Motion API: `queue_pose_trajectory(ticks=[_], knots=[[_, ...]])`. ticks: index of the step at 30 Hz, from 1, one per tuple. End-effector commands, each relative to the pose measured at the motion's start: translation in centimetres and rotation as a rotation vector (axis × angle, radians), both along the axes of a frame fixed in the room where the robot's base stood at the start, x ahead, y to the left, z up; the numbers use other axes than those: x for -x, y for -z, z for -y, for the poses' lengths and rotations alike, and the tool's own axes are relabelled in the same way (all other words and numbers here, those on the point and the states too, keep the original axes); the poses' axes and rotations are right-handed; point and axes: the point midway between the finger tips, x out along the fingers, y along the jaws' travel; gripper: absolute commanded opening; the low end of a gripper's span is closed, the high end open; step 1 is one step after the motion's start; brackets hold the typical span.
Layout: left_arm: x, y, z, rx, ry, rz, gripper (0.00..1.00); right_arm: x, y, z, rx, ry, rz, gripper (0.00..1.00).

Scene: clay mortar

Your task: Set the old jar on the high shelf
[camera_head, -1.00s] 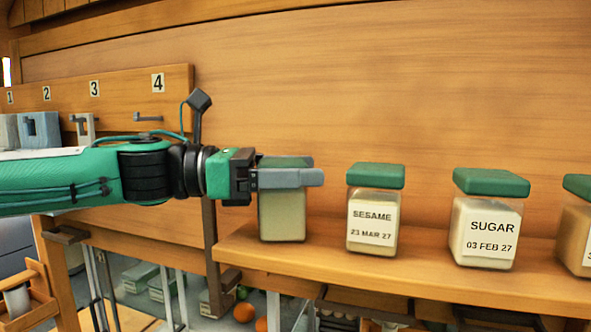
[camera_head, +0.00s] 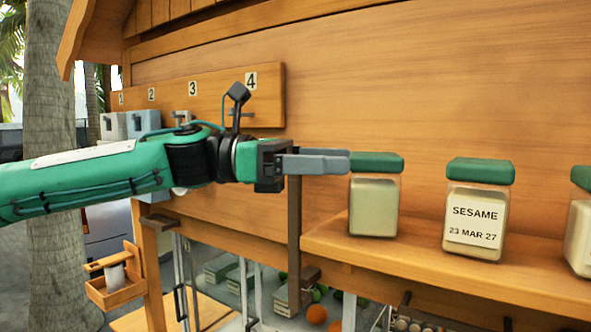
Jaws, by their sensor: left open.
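A clear square jar with a green lid and pale contents (camera_head: 374,207) stands upright at the left end of the wooden shelf (camera_head: 450,265). No label shows on its visible face. My left gripper (camera_head: 346,161) is open and empty. Its grey fingers point right, with the tips at lid height just left of the jar's lid. I cannot tell whether a tip still touches the lid. A jar labelled SESAME, 23 MAR 27 (camera_head: 477,212) stands to the right. My right gripper is not in view.
Another green-lidded jar (camera_head: 581,225) is cut off at the right edge. A numbered board (camera_head: 205,100) with hooks is on the wall behind my arm. Below the shelf are crates and orange fruit (camera_head: 316,314). A small wooden box (camera_head: 115,283) hangs at lower left.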

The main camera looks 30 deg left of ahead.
Motion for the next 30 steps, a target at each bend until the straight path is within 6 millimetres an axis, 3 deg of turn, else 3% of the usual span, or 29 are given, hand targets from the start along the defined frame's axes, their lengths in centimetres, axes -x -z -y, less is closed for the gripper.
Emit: queue_pose_trajectory(ticks=[11,30], knots=[[1.4,0.1,-3.6,0.001,0.000,0.001,0.80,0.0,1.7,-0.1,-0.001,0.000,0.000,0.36],[1.5,0.0,-4.0,-0.001,0.001,-0.001,0.80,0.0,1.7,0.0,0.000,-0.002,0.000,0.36]])
